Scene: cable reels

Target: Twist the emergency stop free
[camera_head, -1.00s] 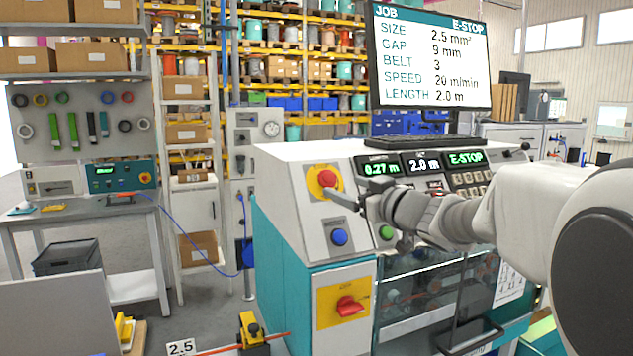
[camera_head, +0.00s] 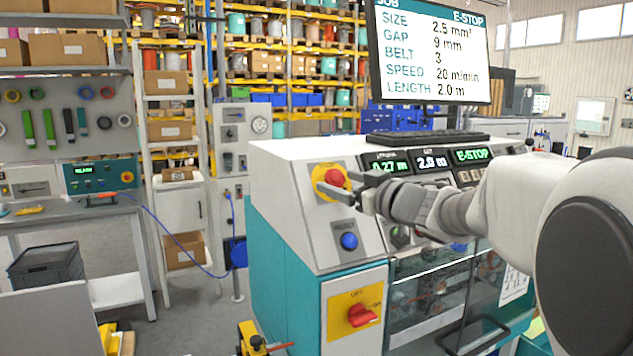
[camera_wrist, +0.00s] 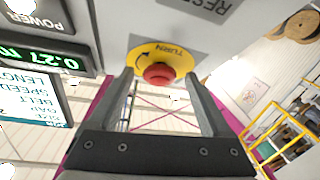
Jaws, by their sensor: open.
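The emergency stop (camera_head: 333,178) is a red mushroom button on a round yellow plate, on the sloped front panel of the grey and teal machine (camera_head: 264,262). It also shows in the wrist view (camera_wrist: 158,75), with "TURN" and an arrow on its plate. My gripper (camera_head: 342,190) is open. In the wrist view its two fingers (camera_wrist: 163,82) point at the button, one on each side of it. I cannot tell whether they touch it. The machine's display and the monitor (camera_head: 430,55) read "E-STOP".
A blue button (camera_head: 348,241) sits below the emergency stop, and a red rotary switch (camera_head: 362,315) on a yellow plate is lower down. A keyboard (camera_head: 440,138) lies on the machine top.

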